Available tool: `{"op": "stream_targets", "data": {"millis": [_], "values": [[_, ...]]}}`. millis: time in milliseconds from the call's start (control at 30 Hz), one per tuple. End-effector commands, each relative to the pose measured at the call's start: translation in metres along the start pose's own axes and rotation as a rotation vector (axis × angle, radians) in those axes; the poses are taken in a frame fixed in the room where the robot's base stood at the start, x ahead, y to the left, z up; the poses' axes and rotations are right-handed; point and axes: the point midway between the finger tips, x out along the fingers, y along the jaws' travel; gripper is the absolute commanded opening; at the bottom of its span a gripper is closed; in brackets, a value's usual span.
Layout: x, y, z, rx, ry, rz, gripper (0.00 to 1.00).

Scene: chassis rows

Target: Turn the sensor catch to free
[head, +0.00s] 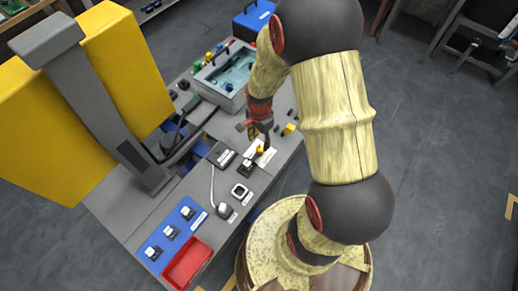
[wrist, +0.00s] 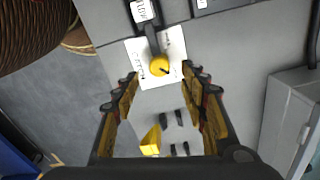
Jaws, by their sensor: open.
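The sensor catch appears to be the round yellow knob (wrist: 159,66) with a dark pointer mark, on a white label plate (wrist: 174,45) in the wrist view. A dark bar runs from the knob to a small labelled block (wrist: 142,11). In the head view the yellow knob (head: 260,149) shows on the bench just below my gripper (head: 262,130). In the wrist view my gripper (wrist: 163,82) is open and empty, its fingers on either side and short of the knob. I cannot tell any contact.
A yellow wedge (wrist: 151,141) and several black pegs (wrist: 180,118) stand near the fingers. In the head view, a grey bin (head: 225,75), a red tray (head: 187,263) and a blue panel (head: 172,232) sit on the bench. A grey box (wrist: 290,120) stands at right in the wrist view.

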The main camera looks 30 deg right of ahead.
Motion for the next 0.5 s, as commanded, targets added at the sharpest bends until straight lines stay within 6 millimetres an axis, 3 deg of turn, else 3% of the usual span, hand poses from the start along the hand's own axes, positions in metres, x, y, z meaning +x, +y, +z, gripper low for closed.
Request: {"op": "stream_targets", "data": {"millis": [300, 500], "values": [[0.05, 0.002, 0.001, -0.002, -0.002, 0.004, 0.43], [0.068, 0.001, 0.0, -0.002, -0.001, 0.002, 0.43]]}}
